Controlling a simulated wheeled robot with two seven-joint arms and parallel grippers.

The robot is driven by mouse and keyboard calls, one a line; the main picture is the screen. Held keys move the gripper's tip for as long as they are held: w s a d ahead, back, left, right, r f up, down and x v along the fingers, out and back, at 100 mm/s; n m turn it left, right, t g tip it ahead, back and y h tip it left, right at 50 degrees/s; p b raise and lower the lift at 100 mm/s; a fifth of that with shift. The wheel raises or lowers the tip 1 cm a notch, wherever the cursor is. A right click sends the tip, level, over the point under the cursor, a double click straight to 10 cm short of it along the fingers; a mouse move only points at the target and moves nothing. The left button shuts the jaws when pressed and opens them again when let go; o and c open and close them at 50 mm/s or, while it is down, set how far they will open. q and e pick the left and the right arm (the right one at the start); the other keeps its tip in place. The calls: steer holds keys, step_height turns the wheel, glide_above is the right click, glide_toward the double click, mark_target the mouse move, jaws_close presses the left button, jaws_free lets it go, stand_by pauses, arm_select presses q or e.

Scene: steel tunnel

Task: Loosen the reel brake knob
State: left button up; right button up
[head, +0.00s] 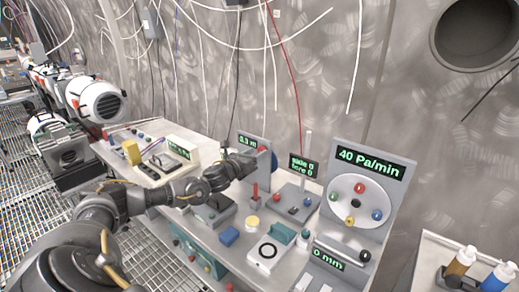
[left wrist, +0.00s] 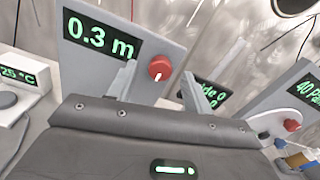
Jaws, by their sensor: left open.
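A red knob (left wrist: 160,68) with a white mark sits on the grey upright panel (left wrist: 180,50) that carries a green 0.3 m display (left wrist: 98,37). This seems to be the brake knob; no label confirms it. My left gripper (left wrist: 161,88) is open, its two fingers on either side of the knob in the wrist view. I cannot tell whether they touch it. In the head view my left gripper (head: 249,164) is in front of the panel with the 0.3 m display (head: 249,143), and the knob is not clearly visible there. My right gripper is not in view.
A panel with a 40 Pa/min display (head: 371,163) and a dial stands to the right. A small slide display (head: 303,165) stands between. Bottles (head: 461,262) stand at far right.

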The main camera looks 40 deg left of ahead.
arm_select(q)
steer(key=shift+w, duration=1.1)
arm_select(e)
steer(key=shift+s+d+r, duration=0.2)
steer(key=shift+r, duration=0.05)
arm_select(q)
steer(key=c, duration=1)
steer(key=shift+o, duration=0.2)
